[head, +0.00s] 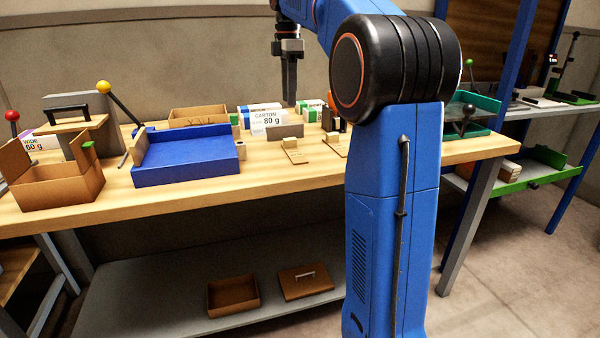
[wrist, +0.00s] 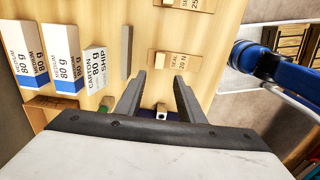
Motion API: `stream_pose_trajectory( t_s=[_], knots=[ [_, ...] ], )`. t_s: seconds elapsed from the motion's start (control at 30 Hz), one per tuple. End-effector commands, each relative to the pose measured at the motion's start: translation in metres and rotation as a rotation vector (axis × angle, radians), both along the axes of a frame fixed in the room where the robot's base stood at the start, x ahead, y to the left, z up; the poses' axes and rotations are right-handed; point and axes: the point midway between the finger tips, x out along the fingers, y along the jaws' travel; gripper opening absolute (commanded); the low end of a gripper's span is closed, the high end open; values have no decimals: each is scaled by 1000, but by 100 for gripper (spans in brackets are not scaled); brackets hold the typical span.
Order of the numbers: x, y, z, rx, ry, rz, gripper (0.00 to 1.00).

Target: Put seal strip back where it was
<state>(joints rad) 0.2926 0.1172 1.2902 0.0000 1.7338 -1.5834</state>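In the wrist view a small wooden plate (wrist: 168,72) reads SEAL 20 N and carries a pale block (wrist: 180,62). A similar plate (wrist: 200,5) with a pale block is cut by the top edge. In the head view two such plates, one on the left (head: 297,158) and one on the right (head: 332,151), lie on the bench. I cannot tell which small piece is the seal strip. My gripper (head: 289,102) hangs above the bench, pointing down. In the wrist view its fingers (wrist: 160,83) are apart, with nothing seen held between them.
A grey upright panel (head: 285,131) stands beside the CARTON 80 g label (head: 265,118). Labelled reams (wrist: 60,50) stand left in the wrist view.

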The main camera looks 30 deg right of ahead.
Motion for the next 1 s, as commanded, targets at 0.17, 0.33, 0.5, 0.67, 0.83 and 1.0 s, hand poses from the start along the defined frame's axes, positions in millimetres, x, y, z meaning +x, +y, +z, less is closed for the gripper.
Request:
stream_pose_trajectory(
  t_s=[0.17,0.33,0.5,0.67,0.83,1.0],
  knots=[
    [-8,7,-1,-3,-10,-28,35],
    [-41,34,-11,-10,-51,-153,35],
    [-86,66,-32,-6,-107,-325,35],
    [-130,92,-58,10,-160,-487,35],
    [-178,116,-93,42,-216,-657,35],
    [-226,136,-135,86,-265,-827,35]
  ],
)
